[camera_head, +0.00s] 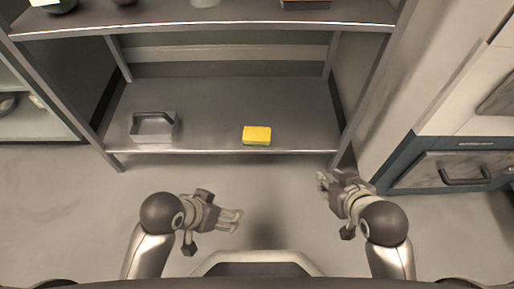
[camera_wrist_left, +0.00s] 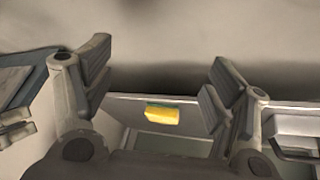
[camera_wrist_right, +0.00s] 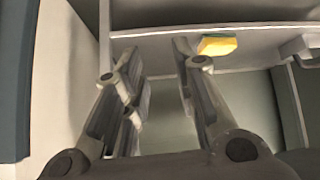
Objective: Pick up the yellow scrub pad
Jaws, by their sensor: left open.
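The yellow scrub pad (camera_head: 256,135), with a green underside, lies on the lower grey shelf near its front edge, right of the shelf's middle. It also shows between the fingers in the left wrist view (camera_wrist_left: 162,115) and beyond the fingers in the right wrist view (camera_wrist_right: 217,45). My left gripper (camera_head: 232,220) is open and empty, in front of the shelf and apart from the pad. My right gripper (camera_head: 325,185) is in front of the shelf's right end, apart from the pad. Its fingers stand apart with nothing between them in the right wrist view (camera_wrist_right: 155,75).
A grey open caddy with a handle (camera_head: 153,127) stands left of the pad on the lower shelf (camera_head: 210,105). The upper shelf (camera_head: 250,18) overhangs it and holds several items. Upright posts bound both sides. A cabinet with a handled drawer (camera_head: 460,170) stands at right.

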